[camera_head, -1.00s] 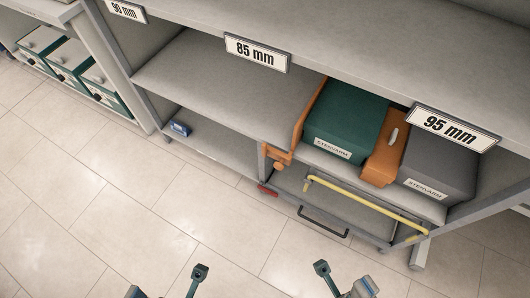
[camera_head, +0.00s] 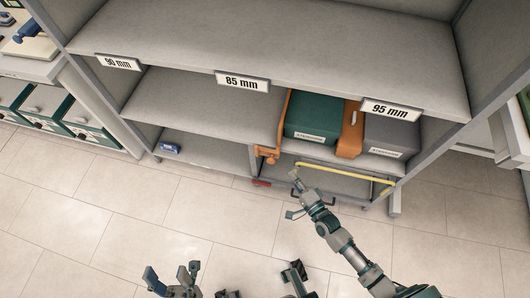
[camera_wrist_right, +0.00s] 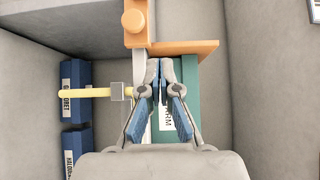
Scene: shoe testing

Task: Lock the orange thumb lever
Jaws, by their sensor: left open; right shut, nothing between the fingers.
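The orange thumb lever (camera_head: 268,153) is on the rack's middle post, left of the green box, in the head view. In the right wrist view its round knob (camera_wrist_right: 135,20) shows at the top, on an orange upright. My right gripper (camera_head: 296,184) reaches in front of the lower shelf, right of and below the lever. In the right wrist view the right gripper (camera_wrist_right: 160,66) is shut and empty, its tips just below and right of the knob. Contact with any orange part cannot be told. My left gripper (camera_head: 174,276) is open and empty, low in the head view.
A yellow bar (camera_head: 343,173) runs along the front of the box bay; it also shows in the wrist view (camera_wrist_right: 85,93). A green box (camera_head: 311,118), an orange divider (camera_head: 350,142) and a grey box (camera_head: 391,132) stand behind it. The floor ahead is open.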

